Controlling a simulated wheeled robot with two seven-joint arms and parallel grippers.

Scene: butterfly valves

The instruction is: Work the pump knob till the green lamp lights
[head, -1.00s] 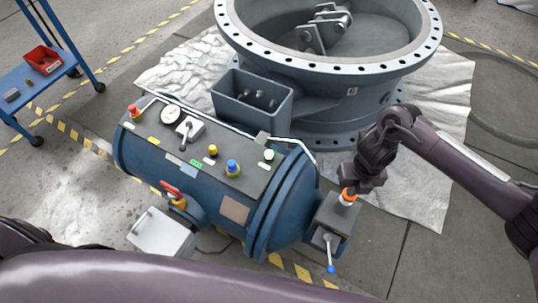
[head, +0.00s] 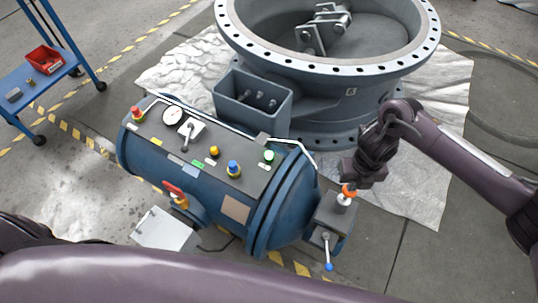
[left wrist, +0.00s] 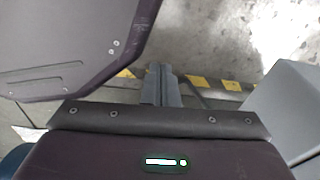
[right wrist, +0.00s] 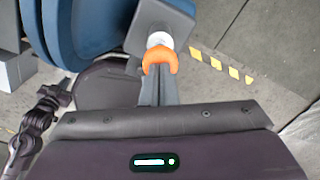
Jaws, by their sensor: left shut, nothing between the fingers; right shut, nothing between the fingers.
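The orange pump knob (head: 349,190) stands on a white stem above the grey pump block (head: 329,222) at the right end of the blue tank (head: 225,190). My right gripper (head: 352,181) is shut, with its fingertips at the knob's top, seemingly touching it. In the right wrist view, the closed fingers point at the orange knob (right wrist: 160,57), and nothing is between them. My left gripper (left wrist: 162,84) is shut and empty over the floor.
A blue-tipped lever (head: 328,266) hangs from the pump block. The large flanged valve (head: 338,105) stands behind the tank on a pale sheet. A grey bin (head: 251,102) sits between them. A blue cart (head: 45,75) with a red tray is at far left.

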